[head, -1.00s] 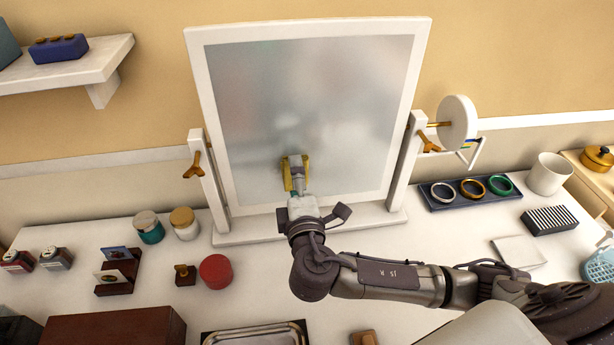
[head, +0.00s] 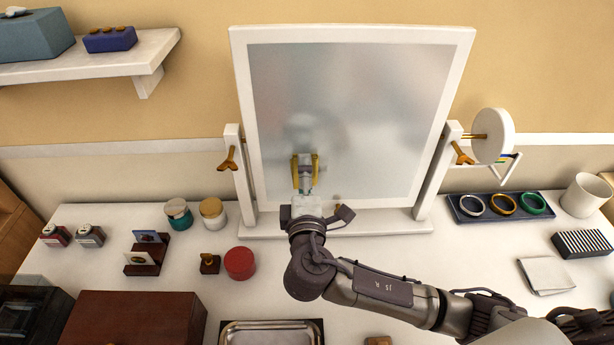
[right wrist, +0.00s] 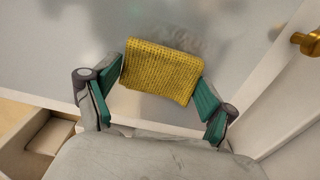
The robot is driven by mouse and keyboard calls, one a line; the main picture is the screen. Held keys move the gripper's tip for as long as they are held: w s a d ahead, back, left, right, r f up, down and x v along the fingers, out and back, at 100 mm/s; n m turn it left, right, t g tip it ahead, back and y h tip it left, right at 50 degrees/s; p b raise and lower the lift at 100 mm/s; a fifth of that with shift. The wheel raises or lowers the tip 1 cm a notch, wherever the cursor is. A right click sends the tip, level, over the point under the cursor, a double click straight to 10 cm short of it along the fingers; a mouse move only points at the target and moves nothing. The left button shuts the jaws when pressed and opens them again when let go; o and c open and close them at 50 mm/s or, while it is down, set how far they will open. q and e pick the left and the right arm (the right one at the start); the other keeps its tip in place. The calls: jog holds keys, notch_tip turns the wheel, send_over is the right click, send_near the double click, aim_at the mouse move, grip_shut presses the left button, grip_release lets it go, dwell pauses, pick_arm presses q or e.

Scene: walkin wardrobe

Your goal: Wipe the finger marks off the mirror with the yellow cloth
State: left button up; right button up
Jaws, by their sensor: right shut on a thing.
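The mirror (head: 400,110) is a tilted, white-framed panel on a stand, with hazy grey glass. My right gripper (head: 305,172) is in front of its lower left part. The right wrist view shows the green fingertips of my right gripper (right wrist: 163,82) shut on the yellow cloth (right wrist: 160,72), which is spread between them. The cloth's yellow edges (head: 316,167) show on both sides of the gripper in the head view. Dark smudges (right wrist: 192,40) show on the glass just beyond the cloth. Whether the cloth touches the glass I cannot tell. My left gripper is out of view.
Jars (head: 212,213), a red round box (head: 240,262) and a card holder (head: 147,252) stand left of the mirror. A bangle tray (head: 470,218) lies to its right. Gold knobs (head: 228,160) stick out from the stand. A metal tray (head: 265,335) is at the front.

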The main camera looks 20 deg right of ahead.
aim_at(362, 167)
jog(key=shift+s+d, duration=0.2)
jog(key=shift+d, duration=0.45)
jog(key=shift+s+d, duration=0.25)
jog(key=shift+d, duration=0.45)
jog(key=shift+s+d, duration=0.2)
jog(key=shift+d, duration=0.45)
jog(key=shift+s+d, duration=0.35)
jog(key=shift+d, duration=0.95)
jog(key=shift+s+d, duration=0.3)
jog(key=shift+d, duration=0.95)
jog(key=shift+s+d, duration=0.35)
jog(key=shift+d, duration=0.95)
jog(key=shift+p, duration=0.3)
jog(key=shift+a, duration=0.1)
jog(key=w+a, duration=0.3)
jog(key=a, duration=0.8)
jog(key=shift+w+a, duration=0.15)
jog(key=shift+p+v, duration=0.4)
jog(key=shift+v, duration=2.55)
jog(key=shift+a, duration=0.1)
